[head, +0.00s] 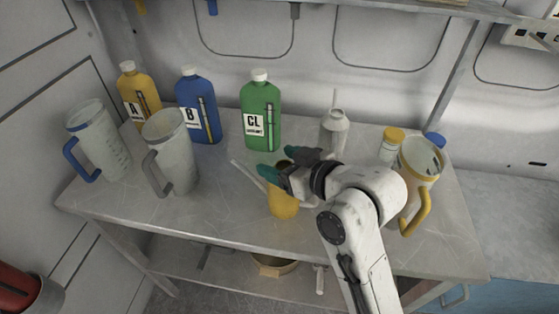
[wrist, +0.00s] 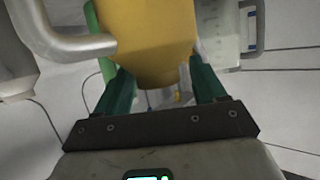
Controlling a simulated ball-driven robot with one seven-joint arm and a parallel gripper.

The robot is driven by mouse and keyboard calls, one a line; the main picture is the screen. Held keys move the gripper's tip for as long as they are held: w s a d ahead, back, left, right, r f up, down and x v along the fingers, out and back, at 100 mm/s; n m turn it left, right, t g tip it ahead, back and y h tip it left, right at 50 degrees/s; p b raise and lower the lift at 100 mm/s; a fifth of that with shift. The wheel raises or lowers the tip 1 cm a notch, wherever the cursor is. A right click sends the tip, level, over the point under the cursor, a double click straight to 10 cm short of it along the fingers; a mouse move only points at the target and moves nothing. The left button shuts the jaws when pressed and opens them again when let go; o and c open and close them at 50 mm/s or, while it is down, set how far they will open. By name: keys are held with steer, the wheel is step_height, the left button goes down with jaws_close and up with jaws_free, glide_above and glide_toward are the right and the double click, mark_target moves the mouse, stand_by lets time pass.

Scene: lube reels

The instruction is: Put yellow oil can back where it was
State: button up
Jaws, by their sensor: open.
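The yellow oil can (head: 284,204) stands near the front middle of the workbench, with its thin pale spout pointing up and left. My gripper (head: 282,164) is at the can, and its dark green fingers hide the can's upper part in the head view. In the wrist view the can's yellow body (wrist: 155,40) fills the space between the two open fingers (wrist: 160,78). I cannot tell whether either finger touches it.
A grey oil can (head: 333,132) stands behind my gripper. Yellow (head: 140,95), blue (head: 198,108) and green (head: 261,115) bottles line the back. Clear jugs with blue (head: 98,140), grey (head: 172,152) and yellow (head: 418,175) handles stand left and right. The workbench (head: 215,215) is bare at front left.

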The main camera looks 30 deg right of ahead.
steer(key=p+v, duration=0.6)
steer(key=v, duration=0.5)
steer(key=shift+p, duration=0.4)
